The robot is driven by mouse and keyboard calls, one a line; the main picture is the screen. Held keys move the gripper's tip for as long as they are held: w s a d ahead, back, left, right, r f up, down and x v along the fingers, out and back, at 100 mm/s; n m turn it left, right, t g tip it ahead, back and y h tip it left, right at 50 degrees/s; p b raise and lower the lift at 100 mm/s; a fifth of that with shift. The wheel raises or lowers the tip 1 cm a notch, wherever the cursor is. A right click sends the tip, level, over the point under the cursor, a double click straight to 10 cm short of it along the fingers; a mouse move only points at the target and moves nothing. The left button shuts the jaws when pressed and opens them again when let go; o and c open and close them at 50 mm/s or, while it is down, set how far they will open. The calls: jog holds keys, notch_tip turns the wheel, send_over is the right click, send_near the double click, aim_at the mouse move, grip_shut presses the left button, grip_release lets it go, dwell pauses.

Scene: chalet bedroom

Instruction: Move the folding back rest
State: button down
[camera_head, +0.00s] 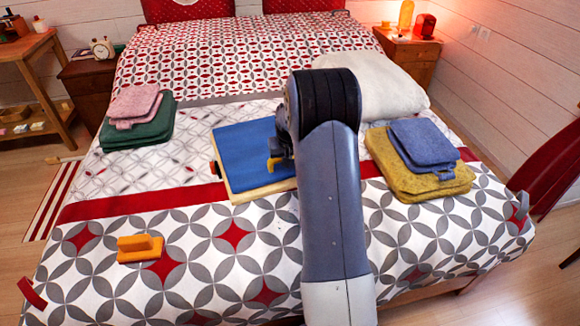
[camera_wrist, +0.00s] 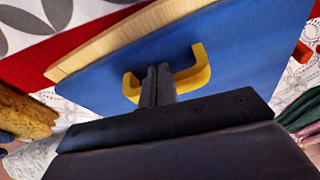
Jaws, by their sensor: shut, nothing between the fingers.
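The folding back rest (camera_head: 245,155) lies flat and folded on the bed, a blue pad on a pale wooden board. In the wrist view its blue face (camera_wrist: 235,45) fills the middle, with the wooden edge (camera_wrist: 125,40) at upper left. A yellow handle (camera_wrist: 197,70) stands on the blue face. It also shows in the head view (camera_head: 273,166), partly hidden by my arm. My gripper (camera_wrist: 158,75) is shut and empty, its fingers in front of the handle, between its two ends. I cannot tell whether they touch it. My arm hides the back rest's right side.
Pink and green folded cloths (camera_head: 140,118) lie left on the bed; blue and yellow ones (camera_head: 420,160) lie right. A white pillow (camera_head: 372,84) is behind my arm. An orange block (camera_head: 140,248) sits at front left. The front middle of the patterned bedspread (camera_head: 215,275) is clear.

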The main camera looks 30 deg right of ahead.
jog(key=shift+w+d+r+p, duration=0.1)
jog(key=shift+w+d+p, duration=0.2)
jog(key=shift+w, duration=0.85)
jog(key=shift+w+d+p, duration=0.2)
jog(key=shift+w+d, duration=0.1)
jog(key=shift+w, duration=0.8)
